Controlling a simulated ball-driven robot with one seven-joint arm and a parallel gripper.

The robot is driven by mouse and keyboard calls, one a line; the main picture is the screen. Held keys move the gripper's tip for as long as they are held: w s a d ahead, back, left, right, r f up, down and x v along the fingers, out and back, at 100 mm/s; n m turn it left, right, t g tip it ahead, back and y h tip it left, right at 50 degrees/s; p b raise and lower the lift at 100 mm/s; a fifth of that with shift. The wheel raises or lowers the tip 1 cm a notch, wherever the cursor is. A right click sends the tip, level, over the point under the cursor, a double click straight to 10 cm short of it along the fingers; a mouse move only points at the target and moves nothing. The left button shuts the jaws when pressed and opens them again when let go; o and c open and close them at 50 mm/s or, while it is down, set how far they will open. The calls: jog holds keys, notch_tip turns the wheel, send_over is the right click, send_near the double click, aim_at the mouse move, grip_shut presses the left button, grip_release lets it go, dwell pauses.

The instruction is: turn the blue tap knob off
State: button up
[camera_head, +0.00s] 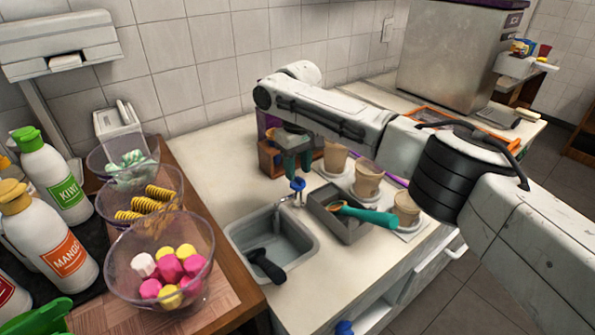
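The blue tap knob (298,184) sits on a small metal tap (288,200) at the back right corner of the grey sink (236,238). The way the knob is turned is too small to tell. My gripper (297,172) points down just above the knob, with its dark green fingers a little apart and nothing seen between them. Whether the fingertips touch the knob cannot be told. A second blue knob-like thing (344,327) shows at the bottom edge, low on the counter front.
A black-handled utensil (266,265) lies in the sink. A grey bin (337,222) with a teal-handled scoop (368,216) stands right of the tap. Clear topping bowls (120,258) and bottles (58,180) fill the left.

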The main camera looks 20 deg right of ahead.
jog(key=shift+f, duration=0.95)
grip_shut()
